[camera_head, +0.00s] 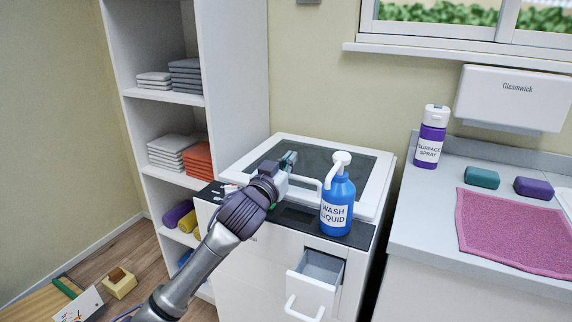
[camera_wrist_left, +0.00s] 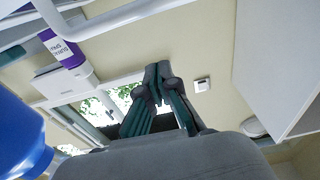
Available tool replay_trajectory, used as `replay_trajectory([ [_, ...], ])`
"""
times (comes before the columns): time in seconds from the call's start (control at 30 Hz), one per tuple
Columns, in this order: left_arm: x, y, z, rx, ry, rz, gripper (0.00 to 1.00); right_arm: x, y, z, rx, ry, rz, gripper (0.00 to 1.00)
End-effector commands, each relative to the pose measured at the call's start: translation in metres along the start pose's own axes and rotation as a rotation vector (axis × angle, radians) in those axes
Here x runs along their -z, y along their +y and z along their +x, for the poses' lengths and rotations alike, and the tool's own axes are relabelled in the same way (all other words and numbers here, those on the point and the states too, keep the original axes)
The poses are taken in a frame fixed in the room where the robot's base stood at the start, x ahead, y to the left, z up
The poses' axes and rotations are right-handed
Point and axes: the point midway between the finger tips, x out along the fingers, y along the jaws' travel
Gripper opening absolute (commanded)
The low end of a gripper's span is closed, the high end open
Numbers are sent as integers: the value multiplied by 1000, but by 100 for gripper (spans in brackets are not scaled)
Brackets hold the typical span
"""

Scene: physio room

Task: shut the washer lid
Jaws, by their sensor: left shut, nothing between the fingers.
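The washer lid (camera_head: 378,185) has a white frame around a dark glass panel and a white handle (camera_head: 305,180) at its front. In the head view it lies flat or nearly flat on top of the white washer (camera_head: 250,245); I cannot tell whether a small gap remains under it. My left gripper (camera_head: 288,160) is shut and empty, over the lid's glass, and hides part of it. I cannot tell if it touches. Its closed fingers also show in the left wrist view (camera_wrist_left: 160,95). My right gripper is out of view.
A blue wash liquid bottle (camera_head: 338,205) stands at the washer's front right, close to the lid handle. The detergent drawer (camera_head: 318,275) is pulled out. A counter (camera_head: 415,225) with spray (camera_head: 431,137) and a pink towel (camera_head: 510,230) is on the right; shelves (camera_head: 235,70) stand at left.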

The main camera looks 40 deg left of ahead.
Motion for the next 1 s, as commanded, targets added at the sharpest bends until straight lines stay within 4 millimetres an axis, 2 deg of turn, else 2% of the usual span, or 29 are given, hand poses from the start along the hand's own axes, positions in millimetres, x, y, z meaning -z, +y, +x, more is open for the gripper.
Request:
replay_trajectory([
  [0.17, -2, 0, -19, -1, -2, 0, 0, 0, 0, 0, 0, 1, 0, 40],
  [0.4, -2, 0, -71, 0, -4, -1, 0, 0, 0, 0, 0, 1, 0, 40],
  [0.6, -1, 0, -105, 0, -3, -2, 0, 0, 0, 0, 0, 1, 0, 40],
  [0.8, 0, 0, -119, 0, 0, 0, 0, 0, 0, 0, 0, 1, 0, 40],
  [1.0, 0, 0, -120, 0, 0, 0, 0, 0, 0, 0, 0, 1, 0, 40],
])
